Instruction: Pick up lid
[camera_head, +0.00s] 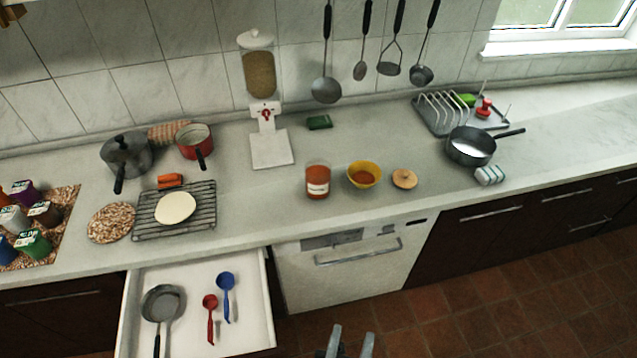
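A small round wooden lid (404,178) with a knob lies on the counter, right of a yellow bowl (364,174). A glass jar (317,181) with reddish contents and a white label stands left of the bowl. A dark grey pot (127,158) at the left also appears to have a lid with a black knob on it. My gripper (350,342) shows at the bottom edge, with its two fingertips apart and nothing visible between them. It is in front of the counter, well away from the wooden lid. The rest of my gripper is out of frame.
A black pan (470,146) and dish rack (459,113) stand at the right. A red pot (194,143), wire rack (174,210) and dispenser (264,100) stand left. An open drawer (259,318) juts out below. The counter (330,225) in front of the jar is clear.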

